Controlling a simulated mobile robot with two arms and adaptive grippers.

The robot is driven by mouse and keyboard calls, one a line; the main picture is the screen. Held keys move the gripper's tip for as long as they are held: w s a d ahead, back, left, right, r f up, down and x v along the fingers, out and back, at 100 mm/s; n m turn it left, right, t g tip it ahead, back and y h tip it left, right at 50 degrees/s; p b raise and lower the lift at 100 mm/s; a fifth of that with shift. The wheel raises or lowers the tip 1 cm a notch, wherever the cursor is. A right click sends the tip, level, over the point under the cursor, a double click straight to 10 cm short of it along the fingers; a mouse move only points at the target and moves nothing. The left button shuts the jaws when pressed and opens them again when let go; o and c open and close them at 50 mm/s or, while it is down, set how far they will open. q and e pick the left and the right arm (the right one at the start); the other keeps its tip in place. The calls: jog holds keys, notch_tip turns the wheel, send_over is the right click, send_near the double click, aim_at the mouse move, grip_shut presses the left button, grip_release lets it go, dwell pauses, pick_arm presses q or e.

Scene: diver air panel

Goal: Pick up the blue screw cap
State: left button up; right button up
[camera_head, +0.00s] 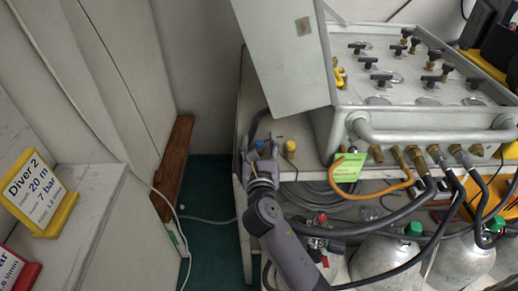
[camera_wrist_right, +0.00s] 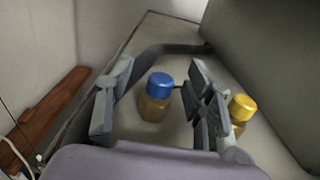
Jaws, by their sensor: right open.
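The blue screw cap (camera_wrist_right: 160,81) sits on top of a small brass-coloured fitting (camera_wrist_right: 154,107) that stands upright on the grey ledge. In the head view only a bit of the blue cap (camera_head: 259,144) shows between my fingers. My right gripper (camera_head: 260,149) is open at the ledge. In the right wrist view its fingers (camera_wrist_right: 160,68) stand on either side of the blue cap, with gaps to it. I cannot tell the fingers' exact height against the cap. My left gripper is not in view.
A yellow cap (camera_wrist_right: 242,104) on a similar fitting stands just right of my right finger; it also shows in the head view (camera_head: 290,146). A dark hose (camera_wrist_right: 170,50) lies behind. The grey panel box (camera_head: 325,118) with valves and hoses bounds the right side.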

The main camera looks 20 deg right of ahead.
jog(key=shift+r, duration=0.1)
jog(key=shift+c, duration=0.3)
grip_shut()
